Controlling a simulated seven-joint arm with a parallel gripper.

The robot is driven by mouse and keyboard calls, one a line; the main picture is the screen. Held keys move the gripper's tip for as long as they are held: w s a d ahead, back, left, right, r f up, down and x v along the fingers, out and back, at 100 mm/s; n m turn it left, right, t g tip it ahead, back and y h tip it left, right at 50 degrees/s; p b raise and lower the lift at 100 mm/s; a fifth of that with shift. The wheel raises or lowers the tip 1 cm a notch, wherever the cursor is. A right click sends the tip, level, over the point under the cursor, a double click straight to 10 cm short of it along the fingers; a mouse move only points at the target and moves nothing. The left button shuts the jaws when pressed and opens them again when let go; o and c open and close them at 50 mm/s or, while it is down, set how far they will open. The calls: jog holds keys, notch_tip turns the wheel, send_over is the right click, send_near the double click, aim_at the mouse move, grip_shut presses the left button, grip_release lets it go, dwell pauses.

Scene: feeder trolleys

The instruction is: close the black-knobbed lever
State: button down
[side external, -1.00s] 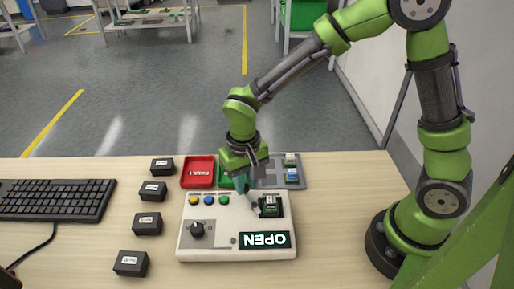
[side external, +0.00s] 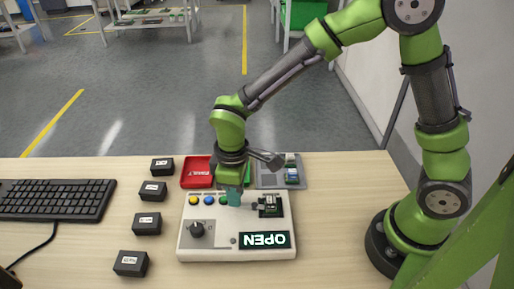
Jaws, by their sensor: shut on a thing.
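A small green-and-black socket (side external: 270,205) sits on the box's upper right. The dark arm of the black-knobbed lever (side external: 256,206) shows at the socket's left side. My gripper (side external: 234,199) points down over the box's top, left of the socket. Its teal fingertips are close together at the lever's end and shut on it. The knob itself is hidden by the fingers.
The box also carries a black rotary knob (side external: 197,229) and yellow, blue and green buttons. Behind it stand a red tray (side external: 187,181), a mostly hidden green tray and a grey tray (side external: 265,182) with small parts. Several black boxes (side external: 147,223) and a keyboard (side external: 55,200) lie left.

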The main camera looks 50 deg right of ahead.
jog(key=shift+s+a+n, duration=0.25)
jog(key=shift+a+n, duration=0.15)
jog(key=shift+n, duration=0.6)
jog(key=c, duration=1)
grip_release()
jog(key=shift+r, duration=0.1)
notch_tip(320, 180, up, 17)
jog(key=shift+f, duration=0.1)
